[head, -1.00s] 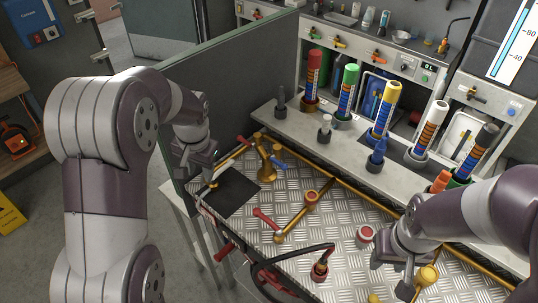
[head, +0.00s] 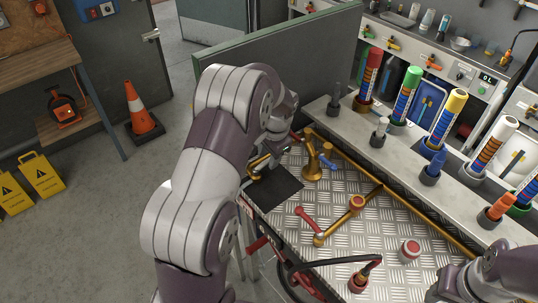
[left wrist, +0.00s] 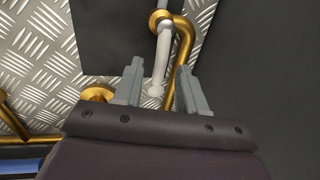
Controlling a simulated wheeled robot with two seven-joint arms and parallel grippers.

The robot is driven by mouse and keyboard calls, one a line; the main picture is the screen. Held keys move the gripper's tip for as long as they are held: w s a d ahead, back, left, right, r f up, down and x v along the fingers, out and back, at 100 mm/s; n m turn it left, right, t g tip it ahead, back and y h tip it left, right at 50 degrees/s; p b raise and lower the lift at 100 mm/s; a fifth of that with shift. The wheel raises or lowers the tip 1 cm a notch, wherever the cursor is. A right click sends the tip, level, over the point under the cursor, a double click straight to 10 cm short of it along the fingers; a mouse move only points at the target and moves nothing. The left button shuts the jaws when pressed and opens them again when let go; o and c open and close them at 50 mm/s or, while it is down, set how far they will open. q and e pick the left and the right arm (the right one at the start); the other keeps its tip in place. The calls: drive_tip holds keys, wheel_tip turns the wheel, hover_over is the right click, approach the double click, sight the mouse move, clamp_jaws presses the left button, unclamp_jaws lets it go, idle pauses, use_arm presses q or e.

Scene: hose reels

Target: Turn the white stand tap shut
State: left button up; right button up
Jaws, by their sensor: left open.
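The white stand tap shows in the left wrist view as a white lever (left wrist: 161,55) beside a bent brass pipe (left wrist: 184,45). My left gripper (left wrist: 160,68) is open, with its two grey fingers on either side of the lever's rounded end. I cannot tell whether either finger touches it. In the head view, part of the brass tap (head: 258,165) shows by the black mat (head: 277,188), and my left arm hides most of the lever and gripper. My right gripper is partly cut off at the bottom right of the head view, and its jaw state is unclear.
A brass stand with a blue lever (head: 312,160) stands just right of the mat. A green-topped partition (head: 285,50) rises behind. Coloured tubes line the shelf (head: 335,118).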

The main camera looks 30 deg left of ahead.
use_arm(q)
drive_tip(key=shift+f, duration=0.3)
clamp_jaws()
